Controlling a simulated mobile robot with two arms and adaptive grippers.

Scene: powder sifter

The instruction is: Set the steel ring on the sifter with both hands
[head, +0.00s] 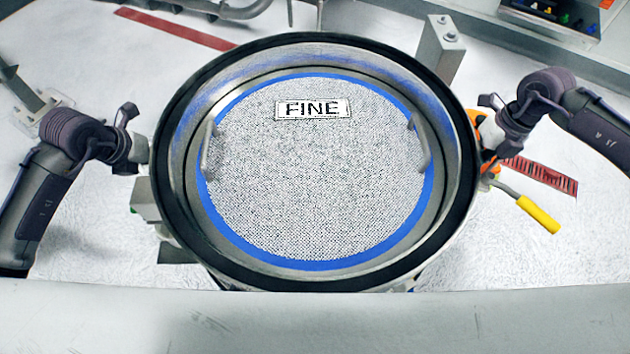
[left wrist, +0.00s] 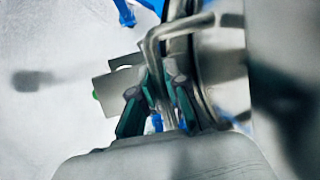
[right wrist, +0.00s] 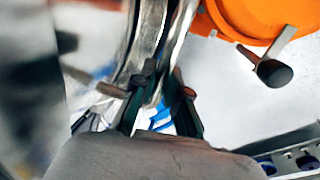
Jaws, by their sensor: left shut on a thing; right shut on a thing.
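The steel ring (head: 463,165), wide with a black outer rim, fills the middle of the head view. Through it shows the sifter's mesh screen (head: 315,185), with a blue edge, two small handles and a FINE label (head: 312,109). My left gripper (head: 138,152) is at the ring's left side, shut on a bent metal handle (left wrist: 157,60). My right gripper (head: 488,128) is at the ring's right side, shut on a metal handle (right wrist: 182,35). The ring looks roughly level and centred over the screen. Its underside is hidden, so I cannot tell whether it touches the sifter.
A yellow-handled lever (head: 538,214) and orange part (head: 488,130) stick out at the right. A grey post (head: 440,48) stands behind the ring. A tray of small parts (head: 550,20) is at the back right. White surface lies open on both sides.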

